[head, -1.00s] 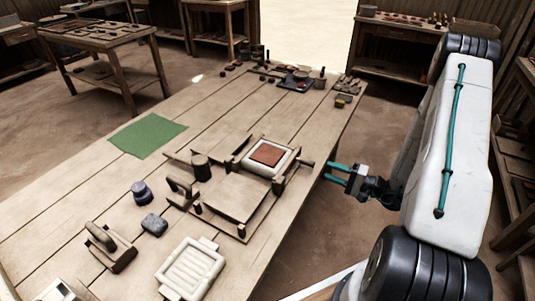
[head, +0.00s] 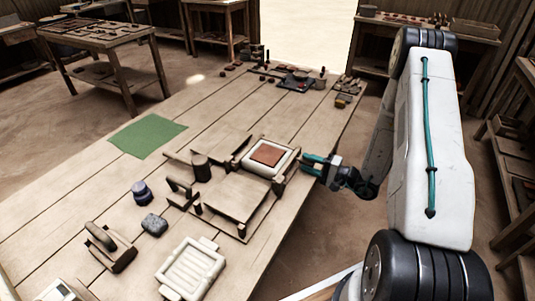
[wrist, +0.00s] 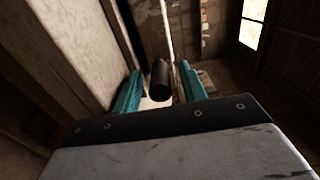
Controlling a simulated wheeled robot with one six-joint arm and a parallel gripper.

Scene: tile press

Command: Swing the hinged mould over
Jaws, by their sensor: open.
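The hinged mould (head: 256,169) is a pale block with a red-brown clay tile (head: 268,154) on top, held in a wooden frame at the table's right side. A flat wooden board (head: 234,196) lies in front of it. My gripper (head: 308,165) is at the mould's right side by the table edge, open. In the wrist view, a dark round handle (wrist: 160,82) stands between the two teal fingers, with gaps visible beside it. In the head view the fingers largely hide this handle.
A dark cylinder (head: 202,168) and wooden posts stand left of the mould. A pale ribbed tray (head: 190,270), a wooden tool (head: 110,248) and dark lumps are nearer. A green cloth (head: 148,137) lies at left. Tools and small pieces crowd the far end.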

